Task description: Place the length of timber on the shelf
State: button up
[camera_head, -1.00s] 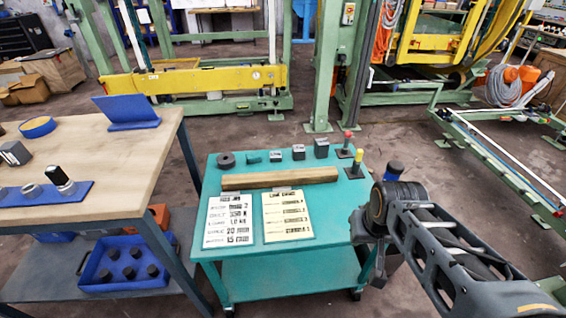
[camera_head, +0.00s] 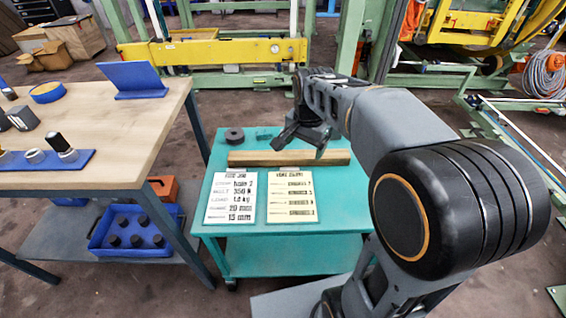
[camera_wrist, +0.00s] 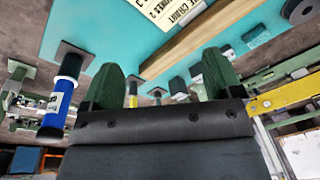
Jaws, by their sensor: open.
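The length of timber (camera_head: 245,158) lies flat across the top of the teal cart (camera_head: 215,182), behind two printed sheets. It also crosses the upper part of the wrist view (camera_wrist: 185,45). The cart has a bare lower teal shelf (camera_head: 290,256). The bench has a grey lower shelf (camera_head: 150,282).
A black ring (camera_head: 234,135) and a small green block (camera_head: 264,135) sit behind the timber. A blue crate (camera_head: 128,235) with several dark cylinders stands on the bench's lower shelf. In the wrist view a blue-and-white post (camera_wrist: 63,90) stands left of my gripper. My arm hides the cart's right side.

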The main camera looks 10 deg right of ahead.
jog(key=w+f+m, duration=0.2)
jog(key=w+m, duration=0.3)
jog(key=w, duration=0.3)
jog(key=m+g+b, duration=0.2)
jog(key=m+b, duration=0.3)
jog(key=m, duration=0.1)
send_over(289, 154)
jog(key=f, duration=0.7)
jog(key=s+f, duration=0.1)
jog(key=f, duration=0.3)
jog(key=shift+w+f+b, duration=0.2)
jog(key=shift+f+b, duration=0.35)
jog(key=shift+f, duration=1)
jog(key=shift+w+f+b, duration=0.2)
jog(key=shift+f+b, duration=0.3)
jog(key=shift+f, duration=1)
jog(key=shift+c, duration=0.4)
jog(key=c, duration=1.2)
jog(key=shift+r, duration=0.1)
jog(key=shift+c, duration=0.8)
jog(key=shift+r, duration=0.1)
